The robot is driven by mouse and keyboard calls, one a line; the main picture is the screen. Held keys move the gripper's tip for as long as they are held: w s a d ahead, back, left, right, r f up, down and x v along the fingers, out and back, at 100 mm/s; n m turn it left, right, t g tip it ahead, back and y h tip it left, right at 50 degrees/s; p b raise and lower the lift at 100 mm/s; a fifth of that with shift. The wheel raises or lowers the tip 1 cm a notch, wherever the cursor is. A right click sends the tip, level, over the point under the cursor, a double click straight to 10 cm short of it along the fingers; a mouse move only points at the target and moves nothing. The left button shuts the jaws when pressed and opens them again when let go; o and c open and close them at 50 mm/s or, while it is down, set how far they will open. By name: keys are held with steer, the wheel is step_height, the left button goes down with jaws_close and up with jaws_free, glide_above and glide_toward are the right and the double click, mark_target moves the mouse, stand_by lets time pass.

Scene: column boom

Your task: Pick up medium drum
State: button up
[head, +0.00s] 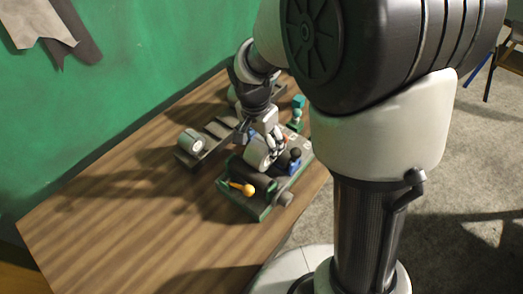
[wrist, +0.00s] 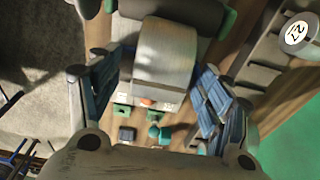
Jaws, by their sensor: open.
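A pale grey drum (wrist: 165,55) lies between the two blue-padded fingers of my gripper (wrist: 158,78) in the wrist view, with visible room on both sides. In the head view the same drum (head: 258,156) sits on a green machine (head: 262,212), with my gripper (head: 264,136) over it. My gripper is open. A second, smaller-looking drum (head: 190,142) with a pale labelled end lies on a dark rack left of the machine. Its labelled end (wrist: 297,34) also shows at the wrist view's upper right. I cannot tell from size alone which drum is the medium one.
The dark slotted rack (head: 212,133) stands beside the machine on a wooden table (head: 110,190). An orange-knobbed lever (head: 244,188), a blue-and-black piece (head: 294,161) and a teal piece (head: 298,103) stand close by. The table's left part is clear. A green wall (head: 130,80) runs behind.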

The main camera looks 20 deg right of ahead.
steer(key=f, duration=0.1)
steer(key=f+b, duration=0.1)
steer(key=f, duration=0.1)
steer(key=f+b, duration=0.1)
steer(key=f, duration=0.1)
steer(key=shift+w+d, duration=0.35)
steer(key=shift+d, duration=0.05)
steer(key=shift+r, duration=0.1)
steer(key=shift+c, duration=0.4)
steer(key=c, duration=1.3)
